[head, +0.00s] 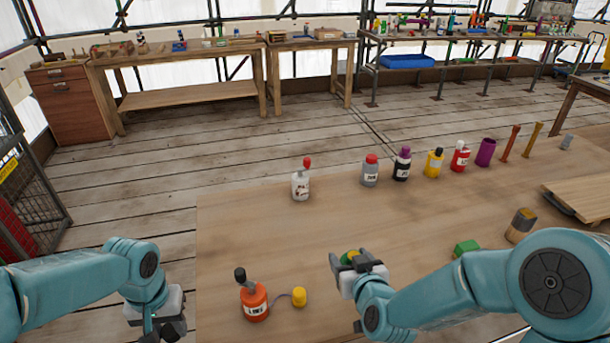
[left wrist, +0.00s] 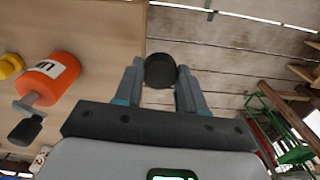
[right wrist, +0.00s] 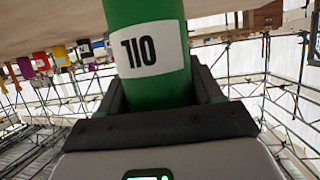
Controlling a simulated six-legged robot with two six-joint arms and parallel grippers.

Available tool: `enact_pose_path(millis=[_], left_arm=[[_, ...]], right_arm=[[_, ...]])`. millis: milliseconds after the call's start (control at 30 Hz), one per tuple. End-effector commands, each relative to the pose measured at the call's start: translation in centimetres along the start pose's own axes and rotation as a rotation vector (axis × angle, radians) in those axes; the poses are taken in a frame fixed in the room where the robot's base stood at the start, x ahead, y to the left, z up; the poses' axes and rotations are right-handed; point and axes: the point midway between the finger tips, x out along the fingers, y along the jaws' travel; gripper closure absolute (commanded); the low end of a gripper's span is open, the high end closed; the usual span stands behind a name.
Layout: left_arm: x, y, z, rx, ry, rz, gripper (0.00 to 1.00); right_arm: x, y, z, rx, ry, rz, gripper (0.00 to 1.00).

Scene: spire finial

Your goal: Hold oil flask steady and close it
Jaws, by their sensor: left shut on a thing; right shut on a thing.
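A green oil flask (right wrist: 147,75) with a white label, reading OIL upside down, stands between the fingers of my right gripper (right wrist: 160,105). In the head view that gripper (head: 350,262) is over the table, and only a little of the green flask shows. Its mouth is not clear. My left gripper (left wrist: 160,75) is shut on a round black cap (left wrist: 160,71). In the head view my left gripper (head: 165,328) is low at the left, off the table's left edge, apart from the flask, and the cap is not clear there.
An orange bottle (head: 254,303) with a black top stands on the table (head: 240,220) between my grippers, a yellow cap (head: 299,297) beside it. A white bottle (head: 300,187) and a row of bottles stand farther back. A green block (head: 466,247) lies at the right.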

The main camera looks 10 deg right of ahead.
Motion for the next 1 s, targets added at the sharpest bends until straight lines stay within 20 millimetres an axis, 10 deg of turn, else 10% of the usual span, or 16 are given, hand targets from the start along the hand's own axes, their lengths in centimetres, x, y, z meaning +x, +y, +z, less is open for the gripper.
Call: enact_pose_path(millis=[233,700,1000], left_arm=[[0.0,0.0,0.0,0.001,0.000,0.000,0.88],[0.0,0.0,0.0,0.001,0.000,0.000,0.88],[0.0,0.0,0.0,0.001,0.000,0.000,0.88]], right_arm=[[-0.8,-3.1,-0.6,-0.003,0.003,-0.007,0.90],[-4.1,-15.8,-2.7,-0.003,0.005,-0.006,0.90],[-5.0,-19.3,-3.2,-0.001,0.001,0.000,0.90]])
